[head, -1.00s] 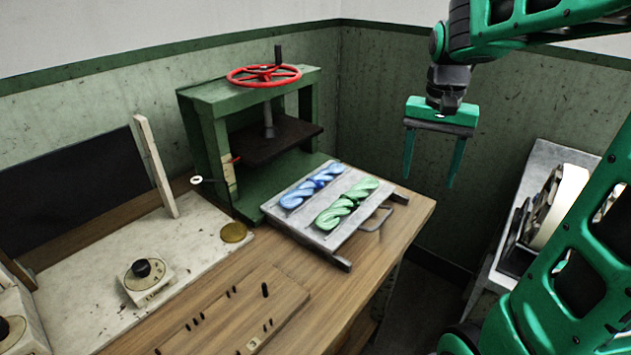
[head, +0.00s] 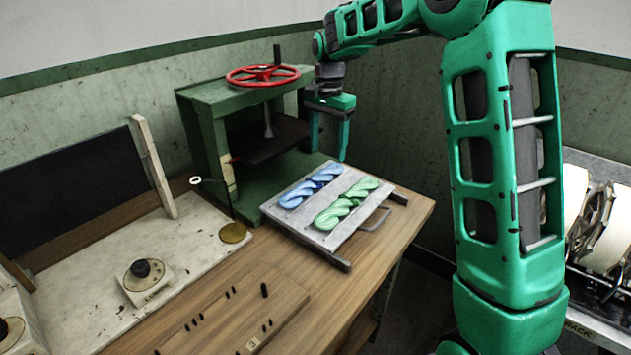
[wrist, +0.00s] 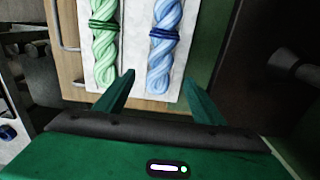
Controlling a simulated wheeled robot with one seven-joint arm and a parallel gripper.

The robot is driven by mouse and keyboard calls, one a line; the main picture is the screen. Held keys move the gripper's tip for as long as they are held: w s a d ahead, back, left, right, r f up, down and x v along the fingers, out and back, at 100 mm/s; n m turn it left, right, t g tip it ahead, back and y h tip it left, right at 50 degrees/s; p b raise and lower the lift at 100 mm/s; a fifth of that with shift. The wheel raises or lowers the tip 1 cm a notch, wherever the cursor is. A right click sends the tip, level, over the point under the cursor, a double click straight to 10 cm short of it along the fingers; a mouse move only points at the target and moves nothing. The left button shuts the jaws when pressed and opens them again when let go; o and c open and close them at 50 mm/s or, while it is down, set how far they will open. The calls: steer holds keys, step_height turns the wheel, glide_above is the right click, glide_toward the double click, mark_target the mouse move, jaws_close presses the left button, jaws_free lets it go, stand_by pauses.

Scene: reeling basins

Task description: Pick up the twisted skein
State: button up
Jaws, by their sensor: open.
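Two twisted skeins lie side by side on a grey tray (head: 335,247) on the wooden bench. The blue skein (head: 312,186) is on the left, nearer the press, and the green skein (head: 345,204) is on the right. My gripper (head: 328,155) is open and empty, above the tray's far edge and beside the press. In the wrist view my gripper's fingers (wrist: 156,92) point toward the tray, apart and with nothing between them. The blue skein (wrist: 164,45) is ahead between the finger lines, and the green skein (wrist: 104,45) is to the left.
A green press (head: 205,140) with a red handwheel (head: 263,75) stands just behind and left of the tray. A pegged wooden board (head: 235,308) lies at the front of the bench. A metal handle (head: 376,220) sticks out at the tray's right.

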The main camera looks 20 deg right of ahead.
mark_target(327, 170)
steer(key=shift+f, duration=3.5)
steer(key=c, duration=1.2)
